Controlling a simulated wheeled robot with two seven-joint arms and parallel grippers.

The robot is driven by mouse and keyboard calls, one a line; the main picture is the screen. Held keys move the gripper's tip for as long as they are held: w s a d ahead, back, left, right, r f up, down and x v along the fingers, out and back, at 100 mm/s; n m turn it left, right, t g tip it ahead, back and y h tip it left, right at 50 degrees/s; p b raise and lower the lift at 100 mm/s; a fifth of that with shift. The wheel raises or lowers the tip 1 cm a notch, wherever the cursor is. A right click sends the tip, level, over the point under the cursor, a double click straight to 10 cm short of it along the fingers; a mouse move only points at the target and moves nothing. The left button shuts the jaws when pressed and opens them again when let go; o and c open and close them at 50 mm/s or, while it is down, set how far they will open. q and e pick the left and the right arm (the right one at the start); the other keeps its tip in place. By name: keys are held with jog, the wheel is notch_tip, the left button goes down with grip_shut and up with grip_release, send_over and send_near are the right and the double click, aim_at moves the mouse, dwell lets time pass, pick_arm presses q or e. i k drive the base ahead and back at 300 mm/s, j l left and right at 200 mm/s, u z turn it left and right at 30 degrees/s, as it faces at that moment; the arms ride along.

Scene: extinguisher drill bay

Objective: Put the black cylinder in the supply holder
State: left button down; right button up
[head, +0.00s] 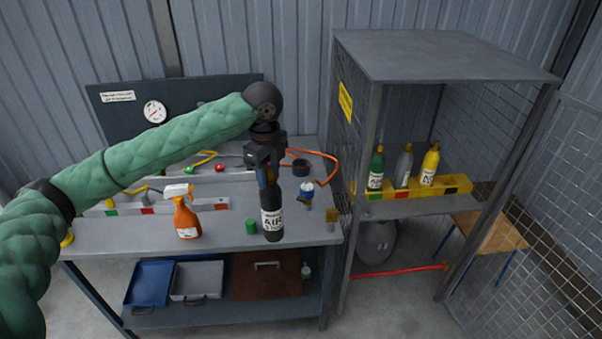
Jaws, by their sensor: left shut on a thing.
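The black cylinder (272,212) with a white AIR label is upright over the front right of the workbench. My left gripper (266,172) points down from above and is shut on its top. I cannot tell whether its base touches the bench. A yellow holder (402,191) on the cage shelf carries a green cylinder (376,168), a grey cylinder (403,167) and a yellow cylinder (429,165). Its right end looks free. Grey strips with coloured patches (215,203) lie on the bench. No readable mark shows which is the supply holder. My right gripper is out of view.
An orange spray bottle (186,216), a small green cylinder (251,227) and a blue-and-white item (307,190) stand near the black cylinder. The wire cage (445,55) has a roof, posts and an open mesh door (535,210). A stool (490,232) stands behind.

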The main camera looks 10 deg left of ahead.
aim_at(301, 171)
jog(key=i, duration=1.5)
